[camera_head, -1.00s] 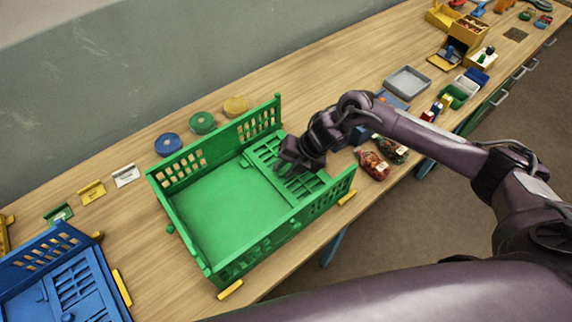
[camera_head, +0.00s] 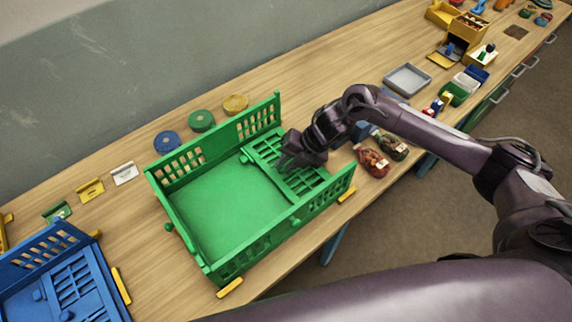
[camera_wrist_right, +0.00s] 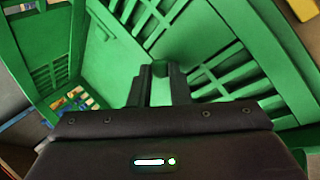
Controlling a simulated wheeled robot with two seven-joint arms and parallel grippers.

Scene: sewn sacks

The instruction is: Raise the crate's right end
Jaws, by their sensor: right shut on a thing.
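The green crate (camera_head: 215,205) stands on the wooden table with its two long slatted side walls upright. Its right end panel (camera_head: 306,182) is slatted and folded inward, lying low over the crate floor; its exact tilt is hard to tell. My right gripper (camera_head: 283,163) reaches in over this panel from the right. In the right wrist view the fingers (camera_wrist_right: 160,82) are shut on a small green knob (camera_wrist_right: 160,68) on the panel. The gripper hides the knob in the head view. My left gripper is out of view.
A blue crate (camera_head: 25,262) stands at the lower left. Round blue, green and yellow discs (camera_head: 202,121) lie behind the green crate. Filled bags (camera_head: 372,162) and a grey tray (camera_head: 408,80) lie to the right. The table's front edge is close to the crate.

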